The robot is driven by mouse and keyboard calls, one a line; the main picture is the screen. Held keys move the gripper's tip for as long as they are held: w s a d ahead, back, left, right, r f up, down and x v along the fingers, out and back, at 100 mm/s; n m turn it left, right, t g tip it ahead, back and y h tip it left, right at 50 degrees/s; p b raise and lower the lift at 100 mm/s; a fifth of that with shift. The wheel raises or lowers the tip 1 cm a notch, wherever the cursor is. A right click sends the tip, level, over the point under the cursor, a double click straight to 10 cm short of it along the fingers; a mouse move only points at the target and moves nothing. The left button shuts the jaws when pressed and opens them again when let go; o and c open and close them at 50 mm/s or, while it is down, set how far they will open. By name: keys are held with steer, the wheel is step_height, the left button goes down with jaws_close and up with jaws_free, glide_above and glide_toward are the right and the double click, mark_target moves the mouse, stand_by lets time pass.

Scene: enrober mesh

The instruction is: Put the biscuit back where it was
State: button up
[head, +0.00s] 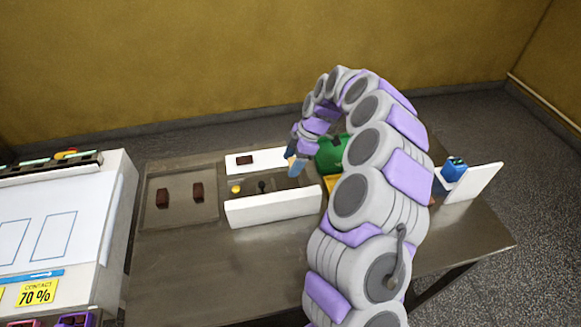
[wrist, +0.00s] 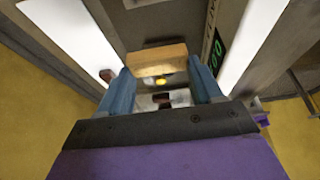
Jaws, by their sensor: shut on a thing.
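My gripper (wrist: 164,82) is shut on a tan, block-shaped biscuit (wrist: 162,58). In the head view my gripper (head: 294,165) is above the table, at the right end of the low white-walled unit (head: 272,207); the biscuit is barely visible there. Two dark brown biscuits (head: 162,198) (head: 198,192) lie apart in the grey tray (head: 180,221) left of the unit. Another small dark brown piece (head: 244,160) sits on the white back part.
A green object (head: 330,156) stands behind my arm, which hides part of the table. A blue container (head: 453,169) is at the right by a white panel (head: 474,182). The table front (head: 190,275) is clear.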

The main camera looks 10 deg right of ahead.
steer(key=shift+r, duration=0.35)
steer(key=shift+w+a+f, duration=0.1)
steer(key=shift+a+f, duration=0.05)
steer(key=f, duration=0.2)
steer(key=s+f+p, duration=0.1)
steer(key=f, duration=0.2)
steer(key=shift+s+a+p, duration=0.15)
steer(key=shift+s+p, duration=0.05)
steer(key=shift+p, duration=0.1)
steer(key=b, duration=0.1)
glide_toward(279, 157)
steer(key=s+a, duration=0.1)
steer(key=s+f, duration=0.1)
steer(key=s, duration=0.1)
steer(key=s+a+f, duration=0.1)
steer(key=shift+s+a, duration=0.15)
steer(key=shift+a, duration=0.2)
steer(key=shift+w+f+b, duration=0.1)
steer(key=shift+w+b, duration=0.3)
steer(key=shift+w, duration=1.85)
steer(key=shift+a, duration=0.1)
step_height(279, 157, down, 4)
steer(key=shift+r+b, duration=0.15)
steer(key=shift+b, duration=0.35)
steer(key=shift+f, duration=0.25)
